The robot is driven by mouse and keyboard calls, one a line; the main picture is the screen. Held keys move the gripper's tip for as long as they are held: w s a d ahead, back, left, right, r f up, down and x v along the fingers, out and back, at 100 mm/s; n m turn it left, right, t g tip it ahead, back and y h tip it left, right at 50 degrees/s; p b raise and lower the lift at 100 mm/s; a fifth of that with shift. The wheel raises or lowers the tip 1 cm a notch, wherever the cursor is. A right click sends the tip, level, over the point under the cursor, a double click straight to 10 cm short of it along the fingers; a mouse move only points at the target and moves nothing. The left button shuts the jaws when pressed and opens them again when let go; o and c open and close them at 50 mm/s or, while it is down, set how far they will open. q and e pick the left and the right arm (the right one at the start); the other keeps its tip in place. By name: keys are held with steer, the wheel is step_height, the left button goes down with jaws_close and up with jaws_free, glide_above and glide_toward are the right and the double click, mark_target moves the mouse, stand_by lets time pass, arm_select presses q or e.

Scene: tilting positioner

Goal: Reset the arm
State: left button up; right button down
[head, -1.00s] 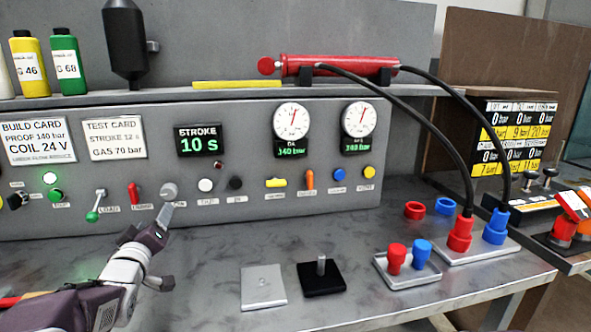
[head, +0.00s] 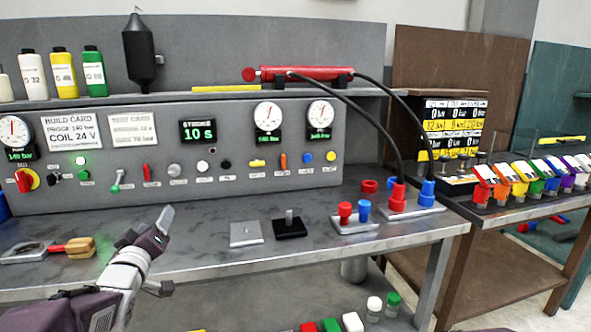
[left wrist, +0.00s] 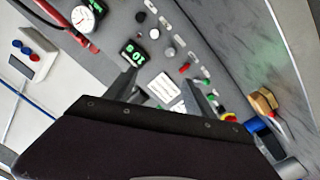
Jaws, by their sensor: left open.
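My left gripper (head: 165,251) is open and empty above the grey bench top, in front of the control panel (head: 225,143). Its upper finger points up, below the grey knob (head: 175,170) and apart from it. The red switch (head: 147,172) and the green-tipped load lever (head: 117,183) are left of that knob. In the left wrist view, the dark gripper body fills the lower part, and its two fingers (left wrist: 165,92) stand apart with the tilted panel beyond. The right gripper is not in view.
A black post block (head: 290,229) and a grey plate (head: 246,234) sit on the bench right of the gripper. A wooden-handled tool (head: 77,247) lies at left. Red and blue hose couplings (head: 398,197) stand at right. A rack of coloured pieces (head: 528,178) is farther right.

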arm_select(q)
steer(key=s+d+f+m+g+h, duration=0.1)
steer(key=d+f+g+h, duration=0.15)
steer(key=d+f, duration=0.5)
steer(key=s+d+f+m+g+h, duration=0.15)
steer(key=d+f+g, duration=0.3)
steer(key=f, duration=0.55)
steer(key=s+d+f+m+g, duration=0.1)
steer(key=s+f+m+g, duration=0.1)
steer(key=s+f+g, duration=0.6)
steer(key=s+d+f+m+g, duration=0.1)
steer(key=s+d+f+m, duration=0.15)
steer(key=s+f, duration=0.65)
steer(key=s+r+p, duration=0.2)
steer(key=r+p, duration=0.8)
steer(key=r, duration=0.2)
steer(key=s+r+m+p, duration=0.1)
steer(key=s+r+p, duration=0.1)
steer(key=r+p, duration=0.8)
steer(key=shift+s+a+r+g+y+p, duration=0.3)
steer(key=shift+a+r+g+p, duration=0.1)
steer(key=shift+r, duration=0.45)
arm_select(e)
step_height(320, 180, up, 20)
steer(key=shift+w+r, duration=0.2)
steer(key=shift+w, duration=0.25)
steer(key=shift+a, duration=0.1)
